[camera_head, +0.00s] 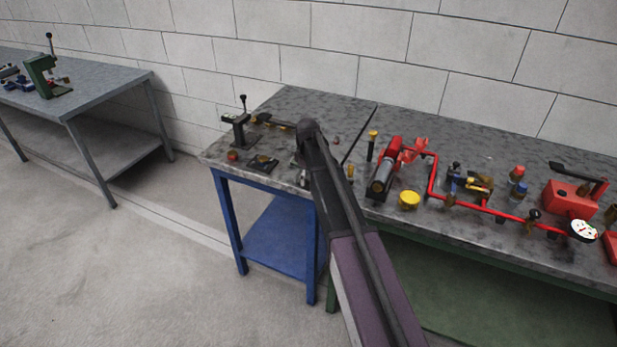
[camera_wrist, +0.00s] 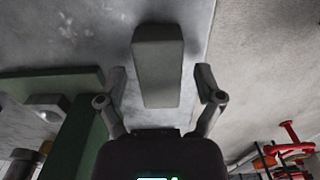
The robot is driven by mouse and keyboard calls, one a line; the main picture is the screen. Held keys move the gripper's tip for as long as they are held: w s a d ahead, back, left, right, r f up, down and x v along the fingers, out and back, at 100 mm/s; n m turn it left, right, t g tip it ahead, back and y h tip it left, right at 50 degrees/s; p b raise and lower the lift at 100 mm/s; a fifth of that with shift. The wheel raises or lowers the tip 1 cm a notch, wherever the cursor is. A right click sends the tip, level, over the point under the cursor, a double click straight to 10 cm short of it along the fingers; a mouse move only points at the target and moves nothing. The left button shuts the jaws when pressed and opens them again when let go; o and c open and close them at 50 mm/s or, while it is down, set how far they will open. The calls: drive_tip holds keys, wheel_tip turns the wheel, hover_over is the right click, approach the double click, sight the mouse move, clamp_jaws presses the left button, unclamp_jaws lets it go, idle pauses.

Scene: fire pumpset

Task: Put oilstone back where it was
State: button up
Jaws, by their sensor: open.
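The oilstone appears to be the grey-green oblong block (camera_wrist: 158,65) in the wrist view, resting on a mottled grey surface. My gripper (camera_wrist: 161,82) is open, with one finger on each side of the block's near part and a visible gap on both sides. The block's far end reaches beyond the fingertips. I cannot tell how high the fingers are above the surface. In the head view my arm reaches over the blue-legged table (camera_head: 283,103), and it hides most of the gripper and the block.
A green object (camera_wrist: 78,137) stands close left of the gripper in the wrist view. Small tools and a black-handled device (camera_head: 237,126) lie on the blue-legged table. The adjoining bench (camera_head: 450,115) holds red pipework (camera_head: 433,180) and a yellow cap (camera_head: 409,199). Another table (camera_head: 110,85) stands at left.

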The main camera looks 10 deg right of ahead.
sight(308, 176)
wheel_tip(308, 176, up, 12)
drive_tip(key=p, duration=1.2)
drive_tip(key=shift+s+r, duration=0.1)
drive_tip(key=shift+s, duration=0.05)
idle(0.6)
drive_tip(key=s+m, duration=1)
drive_tip(key=s, duration=1.9)
drive_tip(key=shift+m, duration=0.4)
